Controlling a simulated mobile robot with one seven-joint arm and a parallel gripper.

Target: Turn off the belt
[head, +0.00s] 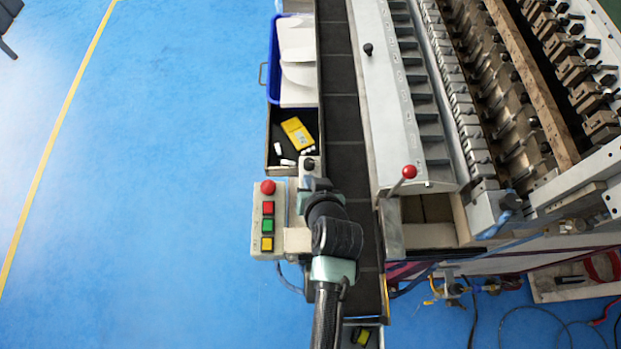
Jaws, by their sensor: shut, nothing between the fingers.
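A grey control box (256,214) stands left of the belt. The dark belt (342,110) runs from the top of the picture down past the box, partly covered by my arm. My gripper (313,183) is just right of the box's upper part, apart from the buttons as seen from above. It is shut and holds nothing. Its fingertips are hard to make out, and its height is unclear.
Beside the belt, a black tray (268,130) holds a yellow item (297,133) and small white pieces. A blue bin (273,70) with white parts lies beyond. The winding machine (400,90) with a red-knobbed lever (409,172) fills the right.

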